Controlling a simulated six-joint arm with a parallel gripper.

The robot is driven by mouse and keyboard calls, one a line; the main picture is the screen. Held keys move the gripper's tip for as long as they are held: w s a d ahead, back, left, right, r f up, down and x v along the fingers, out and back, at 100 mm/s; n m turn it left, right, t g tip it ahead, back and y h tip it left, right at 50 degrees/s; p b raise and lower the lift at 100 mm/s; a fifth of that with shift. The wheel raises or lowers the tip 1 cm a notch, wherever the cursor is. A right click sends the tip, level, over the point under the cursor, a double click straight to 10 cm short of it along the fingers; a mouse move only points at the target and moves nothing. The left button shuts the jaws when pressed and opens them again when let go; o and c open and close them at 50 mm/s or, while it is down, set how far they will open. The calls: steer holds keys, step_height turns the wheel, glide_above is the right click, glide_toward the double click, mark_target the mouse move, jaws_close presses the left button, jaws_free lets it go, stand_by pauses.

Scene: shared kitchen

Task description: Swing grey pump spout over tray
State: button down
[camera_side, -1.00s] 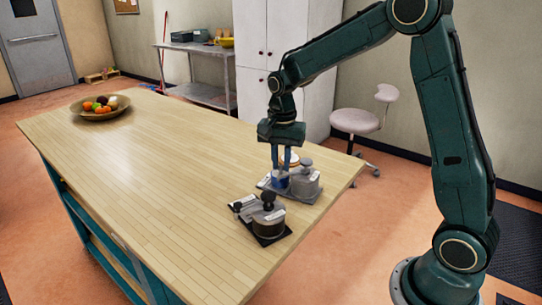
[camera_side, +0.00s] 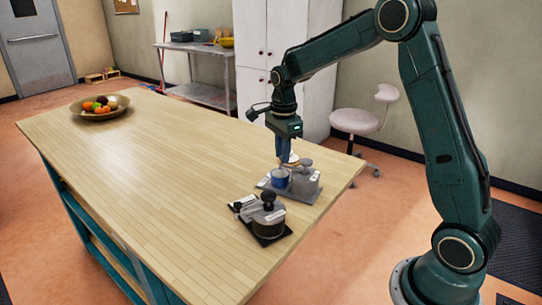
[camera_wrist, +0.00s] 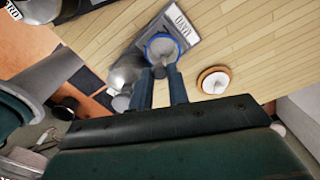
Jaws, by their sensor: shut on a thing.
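A grey pump jar (camera_side: 306,183) with a rounded top stands on a flat grey tray (camera_side: 264,183) near the table's right edge. In the wrist view, the grey jar (camera_wrist: 124,72) is left of my fingers. A blue-rimmed round cup (camera_side: 280,177) sits on the tray beside the jar; it also shows in the wrist view (camera_wrist: 164,50). The tray's label end (camera_wrist: 182,28) reads "MAYO". My gripper (camera_side: 283,161) points down, and in the wrist view its fingertips (camera_wrist: 160,74) are shut on a small dark grey piece, apparently the spout, by the cup. The exact contact is partly hidden.
A second pump jar (camera_side: 268,226) with a black knob stands on a dark tray in front. A round white-topped piece with a wooden rim (camera_wrist: 213,80) lies right of my fingers. A fruit bowl (camera_side: 99,107) is far left. The table's middle (camera_side: 170,160) is clear.

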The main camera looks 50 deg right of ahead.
steer(key=shift+d, duration=0.1)
stand_by(0.3)
steer(key=c, duration=1.3)
jaws_free()
steer(key=shift+c, duration=0.2)
step_height(320, 180, up, 14)
